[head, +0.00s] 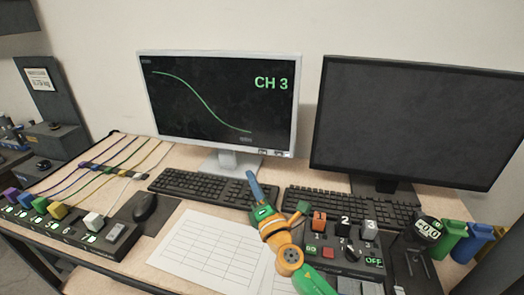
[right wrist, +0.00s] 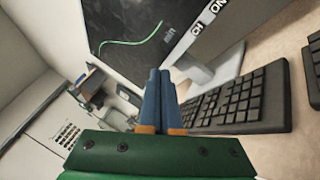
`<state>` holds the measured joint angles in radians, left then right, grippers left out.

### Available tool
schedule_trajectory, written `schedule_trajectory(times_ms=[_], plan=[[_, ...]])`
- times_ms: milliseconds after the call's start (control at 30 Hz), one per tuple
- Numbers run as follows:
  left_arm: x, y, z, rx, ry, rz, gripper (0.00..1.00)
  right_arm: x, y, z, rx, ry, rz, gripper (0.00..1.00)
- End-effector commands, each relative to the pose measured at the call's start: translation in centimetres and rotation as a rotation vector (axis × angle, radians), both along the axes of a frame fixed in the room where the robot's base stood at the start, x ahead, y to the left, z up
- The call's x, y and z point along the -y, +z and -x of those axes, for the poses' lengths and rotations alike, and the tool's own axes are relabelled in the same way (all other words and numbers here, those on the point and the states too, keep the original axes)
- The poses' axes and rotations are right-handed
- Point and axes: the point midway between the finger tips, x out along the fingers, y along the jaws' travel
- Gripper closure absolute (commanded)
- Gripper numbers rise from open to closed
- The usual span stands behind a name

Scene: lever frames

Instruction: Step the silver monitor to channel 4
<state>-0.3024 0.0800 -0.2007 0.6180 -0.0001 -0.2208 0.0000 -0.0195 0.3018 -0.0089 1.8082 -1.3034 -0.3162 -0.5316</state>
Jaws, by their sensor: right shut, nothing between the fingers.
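The silver monitor (head: 297,110) stands at the back of the desk. Its screen (head: 205,100) is lit and reads CH 3 in green, with a green curve. Two small labelled buttons (head: 270,152) sit on its lower right bezel; in the right wrist view the CH button (right wrist: 198,29) and the ON button (right wrist: 217,4) are readable. My right gripper (head: 251,175) is shut and empty, its blue fingers together, in front of and below the bezel, apart from the buttons. The fingers also show in the right wrist view (right wrist: 160,75). My left gripper is out of view.
A black monitor (head: 410,120) with a dark screen stands to the right. Keyboards (head: 205,188) lie below the monitors. A control box (head: 345,250) with knobs and levers stands beside my right arm. Papers (head: 200,245), a mouse (head: 145,206) and coloured cables lie to the left.

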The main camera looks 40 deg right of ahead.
Motion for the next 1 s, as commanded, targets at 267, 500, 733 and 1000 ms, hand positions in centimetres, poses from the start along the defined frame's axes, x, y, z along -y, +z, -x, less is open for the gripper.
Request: schedule_trajectory(times_ms=[267,500,733,1000], plan=[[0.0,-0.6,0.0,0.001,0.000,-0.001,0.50,1.8,-0.1,-1.5,0.000,-0.001,0.004,1.00],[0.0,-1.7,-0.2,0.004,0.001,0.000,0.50,4.6,-0.1,-3.8,0.002,-0.003,0.003,1.00],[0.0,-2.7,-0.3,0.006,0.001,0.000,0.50,6.3,-0.1,-5.4,0.001,0.000,0.001,1.00],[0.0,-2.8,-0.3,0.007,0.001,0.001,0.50,6.7,0.1,-5.7,0.000,0.000,0.000,1.00]])
